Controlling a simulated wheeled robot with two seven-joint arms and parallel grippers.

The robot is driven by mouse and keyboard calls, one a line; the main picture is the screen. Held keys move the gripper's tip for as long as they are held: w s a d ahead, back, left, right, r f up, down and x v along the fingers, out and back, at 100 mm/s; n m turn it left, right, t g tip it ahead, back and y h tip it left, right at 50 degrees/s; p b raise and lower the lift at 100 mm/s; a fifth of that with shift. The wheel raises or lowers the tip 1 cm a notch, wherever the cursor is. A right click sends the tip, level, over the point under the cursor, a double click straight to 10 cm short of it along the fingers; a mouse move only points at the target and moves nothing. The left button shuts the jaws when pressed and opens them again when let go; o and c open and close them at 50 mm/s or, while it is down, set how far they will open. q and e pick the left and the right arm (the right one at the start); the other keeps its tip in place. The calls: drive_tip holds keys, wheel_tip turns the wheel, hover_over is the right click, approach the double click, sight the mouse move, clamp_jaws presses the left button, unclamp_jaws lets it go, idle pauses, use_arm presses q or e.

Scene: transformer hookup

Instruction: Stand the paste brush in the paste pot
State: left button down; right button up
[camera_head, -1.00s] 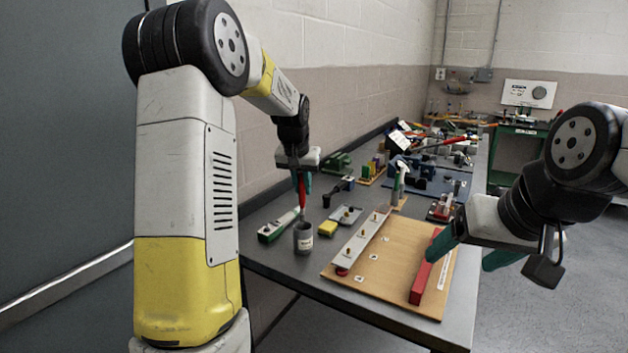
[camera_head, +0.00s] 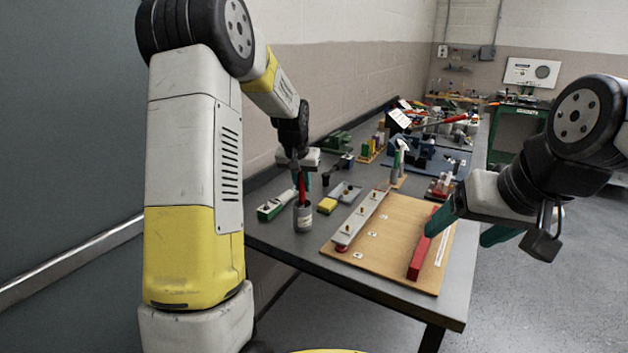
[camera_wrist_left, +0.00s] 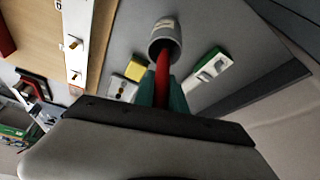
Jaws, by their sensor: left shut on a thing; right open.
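The paste brush (camera_head: 302,188) has a red handle and is held upright by my left gripper (camera_head: 302,178). The gripper is shut on the handle. The paste pot (camera_head: 303,218) is a small grey cup with a pale label on the dark bench. The brush's lower end is at the pot's mouth and appears to be inside it. The left wrist view shows the red brush (camera_wrist_left: 162,80) running to the opening of the pot (camera_wrist_left: 165,36); its tip is hidden there. My right gripper (camera_head: 460,228) is open near the red bar on the wooden board.
A green and white tool (camera_head: 277,205) lies left of the pot. A yellow block (camera_head: 327,205) and a small grey tray (camera_head: 346,191) are to its right. The wooden board (camera_head: 385,262) with a pale rail (camera_head: 360,219) and red bar (camera_head: 428,245) fills the near right of the bench.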

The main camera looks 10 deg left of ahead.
use_arm(q)
drive_tip(key=c, duration=1.3)
unclamp_jaws()
drive_tip(key=shift+r, duration=0.1)
wheel_tip(320, 180, up, 9)
idle(0.4)
